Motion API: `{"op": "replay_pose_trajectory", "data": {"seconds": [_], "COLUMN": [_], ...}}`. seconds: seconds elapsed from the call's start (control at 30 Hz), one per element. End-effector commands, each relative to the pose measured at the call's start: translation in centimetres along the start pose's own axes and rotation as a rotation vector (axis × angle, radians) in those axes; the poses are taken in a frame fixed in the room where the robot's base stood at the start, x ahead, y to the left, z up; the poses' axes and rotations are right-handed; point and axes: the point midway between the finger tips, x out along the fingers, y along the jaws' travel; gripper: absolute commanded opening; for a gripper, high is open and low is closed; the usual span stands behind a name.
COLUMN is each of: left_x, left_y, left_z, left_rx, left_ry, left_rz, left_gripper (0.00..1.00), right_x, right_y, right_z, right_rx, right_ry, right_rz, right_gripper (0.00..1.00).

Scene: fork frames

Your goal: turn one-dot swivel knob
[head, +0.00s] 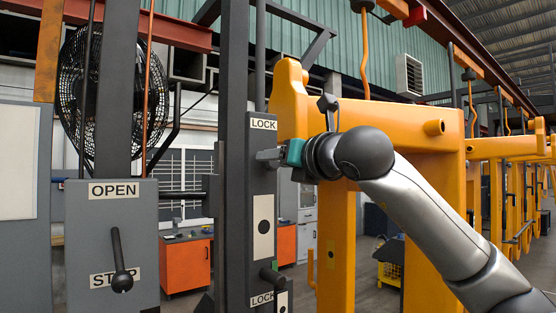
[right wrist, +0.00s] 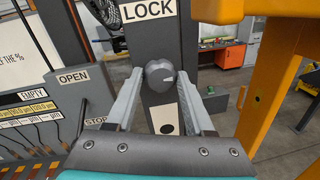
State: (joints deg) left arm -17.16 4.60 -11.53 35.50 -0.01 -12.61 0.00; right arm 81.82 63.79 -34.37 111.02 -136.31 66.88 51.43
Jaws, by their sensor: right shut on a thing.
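The one-dot swivel knob (right wrist: 159,76) is a round dark grey knob with a small light mark towards its right side. It sits on a dark post under a LOCK label (right wrist: 150,11). A pale plate with one black dot (right wrist: 166,119) is below it; this plate (head: 263,226) also shows in the head view. My right gripper (right wrist: 160,80) is shut on the knob, one finger on each side.
A second dark knob (head: 272,275) sticks out lower on the post (head: 235,200). A grey OPEN/STOP box with a lever (head: 121,262) stands at the left. A yellow frame (head: 290,110) rises close behind and right of my right gripper.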

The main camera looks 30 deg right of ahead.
Motion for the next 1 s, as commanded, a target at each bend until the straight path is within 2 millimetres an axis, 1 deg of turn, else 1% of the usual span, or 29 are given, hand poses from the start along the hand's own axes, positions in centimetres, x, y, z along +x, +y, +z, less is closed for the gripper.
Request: {"op": "replay_pose_trajectory", "data": {"seconds": [0.03,0.1,0.13,0.37,0.53,0.77,1.0], "left_x": [0.0,0.0,0.0,0.2,0.7,1.9,3.1], "left_y": [0.0,0.0,0.0,0.0,0.0,0.0,0.0], "left_z": [0.0,0.0,0.0,0.0,0.1,0.2,0.3], "left_rx": [0.0,0.0,0.0,-0.001,-0.001,-0.002,-0.002], "left_ry": [0.0,0.0,0.0,0.0,0.0,0.0,0.0], "left_rz": [0.0,0.0,0.0,0.0,-0.001,-0.001,-0.001], "left_gripper": [0.64,0.64,0.64,0.64,0.64,0.64,0.64], "right_x": [0.0,0.0,0.0,0.0,0.0,0.0,0.0], "right_y": [0.0,0.0,0.0,0.0,-0.1,-0.1,-0.1], "right_z": [0.0,0.0,0.0,0.0,-0.1,-0.2,-0.2], "right_rx": [0.0,0.0,0.0,-0.014,-0.071,-0.233,-0.455], "right_ry": [-0.001,-0.001,-0.001,-0.003,-0.01,-0.032,-0.06], "right_rz": [-0.001,-0.001,-0.001,0.0,0.0,0.006,0.012], "right_gripper": [0.1,0.02,0.0,0.0,0.0,0.0,0.0]}}
